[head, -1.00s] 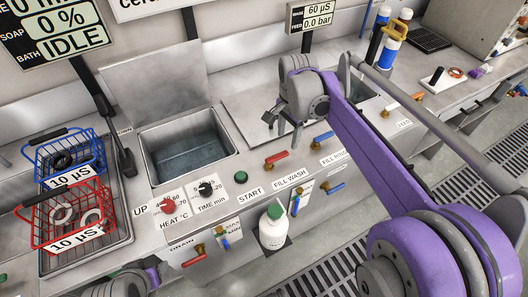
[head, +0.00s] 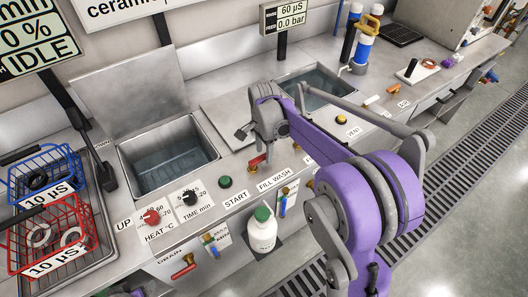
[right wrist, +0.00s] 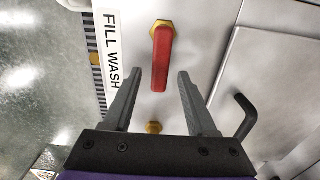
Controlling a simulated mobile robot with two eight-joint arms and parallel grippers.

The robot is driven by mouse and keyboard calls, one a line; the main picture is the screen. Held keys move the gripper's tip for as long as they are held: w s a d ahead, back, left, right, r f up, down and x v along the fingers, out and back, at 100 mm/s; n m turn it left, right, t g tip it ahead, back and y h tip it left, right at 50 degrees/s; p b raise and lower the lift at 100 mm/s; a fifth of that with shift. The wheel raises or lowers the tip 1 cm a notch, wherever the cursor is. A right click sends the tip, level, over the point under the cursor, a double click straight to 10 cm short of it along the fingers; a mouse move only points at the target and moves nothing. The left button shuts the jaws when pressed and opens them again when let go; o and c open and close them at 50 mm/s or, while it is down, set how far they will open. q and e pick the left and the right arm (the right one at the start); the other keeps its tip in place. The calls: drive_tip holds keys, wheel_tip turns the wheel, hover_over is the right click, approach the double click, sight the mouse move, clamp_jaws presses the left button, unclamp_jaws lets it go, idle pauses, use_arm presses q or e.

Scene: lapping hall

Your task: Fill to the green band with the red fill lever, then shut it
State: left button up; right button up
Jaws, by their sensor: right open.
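The red fill lever (head: 257,161) is on the counter front behind the FILL WASH label (head: 273,180). In the right wrist view the red lever (right wrist: 162,60) sits on a brass fitting, its free end towards my gripper. My right gripper (head: 261,146) is open at the lever. In the wrist view its fingers (right wrist: 160,73) stand either side of the lever's free end, with gaps on both sides. The wash tank (head: 168,165) holds some water, well below the rim. I cannot make out a green band. My left gripper is out of view.
Red and blue baskets (head: 55,225) stand on a tray at the left. A green START button (head: 225,182) and two knobs lie left of the lever. A white bottle (head: 262,230) stands below. A second tank (head: 318,85) is beyond my right arm.

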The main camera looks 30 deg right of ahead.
drive_tip(key=shift+f, duration=0.2)
drive_tip(key=shift+c, duration=0.3)
clamp_jaws()
idle(1.1)
